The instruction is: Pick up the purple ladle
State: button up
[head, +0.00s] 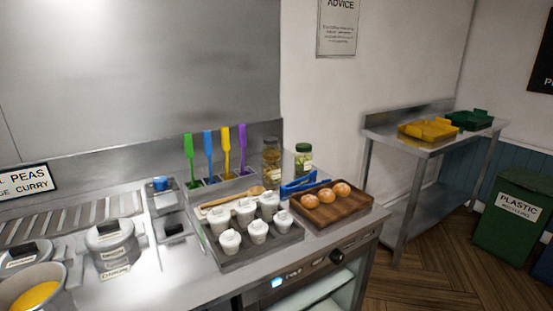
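The purple ladle (242,145) stands upright in the head view, handle up, at the back of the steel counter (180,280). It is the rightmost of a row with a green ladle (189,150), a blue ladle (208,150) and a yellow ladle (226,147). Its lower end sits in a holder at the back and is mostly hidden. My gripper is not in view.
In front of the ladles are a wooden spoon (236,198) and a grey tray (262,250) with several white pots. Jars (271,158) stand right of the purple ladle, near blue tongs (298,184) and a wooden tray (340,217) of buns. Lidded pots (112,240) are at left.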

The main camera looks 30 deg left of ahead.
aim_at(241, 127)
jog(key=u, duration=0.35)
jog(key=i, duration=1.05)
jog(key=u, duration=0.65)
jog(key=k, duration=0.65)
jog(key=u, duration=0.2)
jog(key=i, duration=0.7)
jog(key=z, duration=0.15)
